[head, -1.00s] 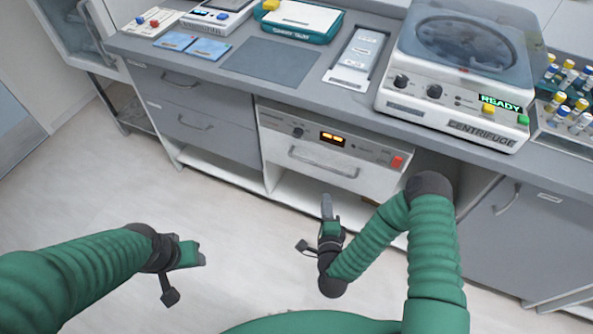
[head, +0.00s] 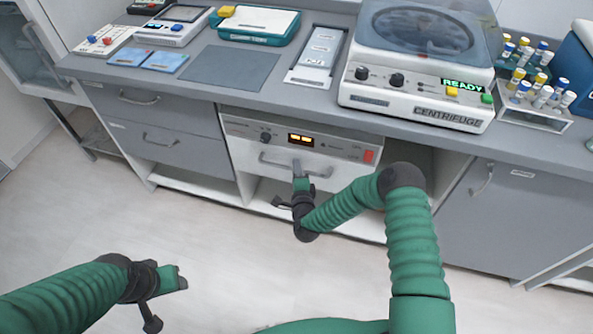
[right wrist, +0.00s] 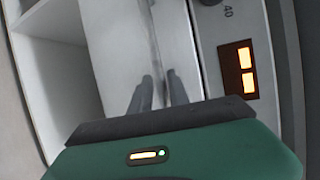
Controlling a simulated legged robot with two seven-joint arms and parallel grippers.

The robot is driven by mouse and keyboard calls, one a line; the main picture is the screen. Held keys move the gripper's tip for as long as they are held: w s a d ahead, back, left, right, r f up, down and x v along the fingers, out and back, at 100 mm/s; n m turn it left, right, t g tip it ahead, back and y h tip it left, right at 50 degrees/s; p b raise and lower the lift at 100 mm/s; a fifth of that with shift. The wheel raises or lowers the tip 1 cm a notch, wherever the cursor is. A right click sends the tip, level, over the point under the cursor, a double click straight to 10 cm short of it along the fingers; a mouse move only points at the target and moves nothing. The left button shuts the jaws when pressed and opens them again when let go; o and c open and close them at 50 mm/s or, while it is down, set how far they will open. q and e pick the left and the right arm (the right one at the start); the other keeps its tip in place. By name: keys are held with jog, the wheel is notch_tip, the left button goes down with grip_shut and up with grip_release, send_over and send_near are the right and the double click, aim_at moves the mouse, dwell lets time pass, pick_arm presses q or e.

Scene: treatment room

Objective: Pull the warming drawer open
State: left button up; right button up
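The warming drawer (head: 245,152) is a white front under a control strip with a lit orange display, below the counter; it looks shut. Its grey bar handle (head: 275,162) runs across the front. My right gripper (head: 298,168) is at the middle of the handle. In the right wrist view its two dark fingertips (right wrist: 158,93) stand apart, close to the handle bar (right wrist: 162,45); contact cannot be told. My left gripper (head: 184,278) is over the floor at lower left, away from the cabinets, and its finger gap is too small to judge.
A centrifuge (head: 415,85) stands on the counter above, with a tube rack (head: 535,118) to its right. Grey drawers (head: 180,143) are left of the warming drawer and a cabinet door (head: 480,225) is to the right. The floor (head: 225,240) in front is clear.

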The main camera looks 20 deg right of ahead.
jog(key=shift+a, duration=0.2)
jog(key=shift+c, duration=0.3)
jog(key=shift+r, duration=0.1)
grip_shut()
jog(key=shift+s+d+f, duration=0.1)
jog(key=shift+f, duration=0.1)
dwell(0.5)
